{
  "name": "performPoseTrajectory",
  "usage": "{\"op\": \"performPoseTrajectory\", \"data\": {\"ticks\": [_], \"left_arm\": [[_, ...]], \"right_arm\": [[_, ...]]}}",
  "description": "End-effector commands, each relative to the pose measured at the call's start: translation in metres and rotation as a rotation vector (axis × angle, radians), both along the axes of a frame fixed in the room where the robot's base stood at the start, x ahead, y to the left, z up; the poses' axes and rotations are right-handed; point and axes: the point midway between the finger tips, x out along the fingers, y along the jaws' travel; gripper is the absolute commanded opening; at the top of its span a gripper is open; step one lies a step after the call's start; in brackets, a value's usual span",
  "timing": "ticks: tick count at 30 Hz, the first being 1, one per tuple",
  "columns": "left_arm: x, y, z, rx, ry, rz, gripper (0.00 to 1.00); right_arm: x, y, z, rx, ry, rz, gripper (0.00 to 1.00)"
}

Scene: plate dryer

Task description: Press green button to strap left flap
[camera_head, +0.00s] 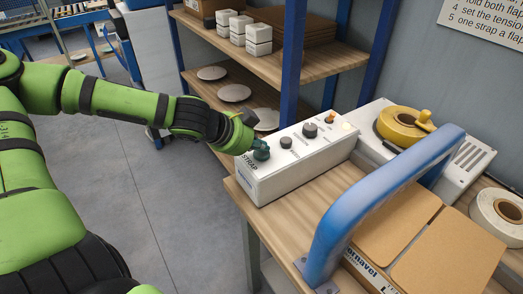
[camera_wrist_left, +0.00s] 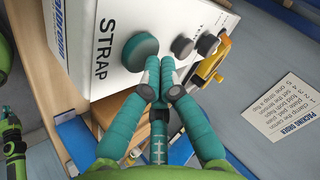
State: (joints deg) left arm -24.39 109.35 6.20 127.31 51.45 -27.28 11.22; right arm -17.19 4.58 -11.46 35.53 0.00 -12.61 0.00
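The round dark-green button (camera_head: 261,151) sits at the near end of the white control box (camera_head: 300,160), beside the word STRAP. It also shows large in the left wrist view (camera_wrist_left: 140,52). My left gripper (camera_head: 250,145) is at the button, its teal fingers together and empty. In the left wrist view my left gripper (camera_wrist_left: 160,66) has its tips side by side at the button's lower right edge; I cannot tell whether they touch it. A cardboard box with flaps (camera_head: 450,258) lies under the blue arch (camera_head: 375,200).
Dark knobs (camera_head: 286,143) and an orange switch (camera_head: 329,118) share the box top with the button. Shelves with plates (camera_head: 234,93) stand at the back. Open floor lies left.

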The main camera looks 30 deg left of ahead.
Motion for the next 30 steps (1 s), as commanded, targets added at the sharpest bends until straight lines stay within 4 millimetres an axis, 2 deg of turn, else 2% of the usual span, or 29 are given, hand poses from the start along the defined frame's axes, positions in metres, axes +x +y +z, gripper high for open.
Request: {"op": "performPoseTrajectory", "data": {"ticks": [11, 21, 30], "left_arm": [[-0.001, 0.0, -0.001, 0.0, 0.004, 0.0, 0.0], [-0.001, 0.0, 0.017, 0.0, 0.004, 0.0, 0.0], [-0.001, 0.0, 0.017, -0.001, 0.002, 0.0, 0.0]], "right_arm": [[0.0, 0.0, 0.0, 0.0, 0.0, 0.0, 0.0], [0.0, 0.0, 0.017, 0.0, 0.0, 0.0, 0.0], [0.0, 0.0, 0.017, 0.0, 0.0, 0.0, 0.0]]}}
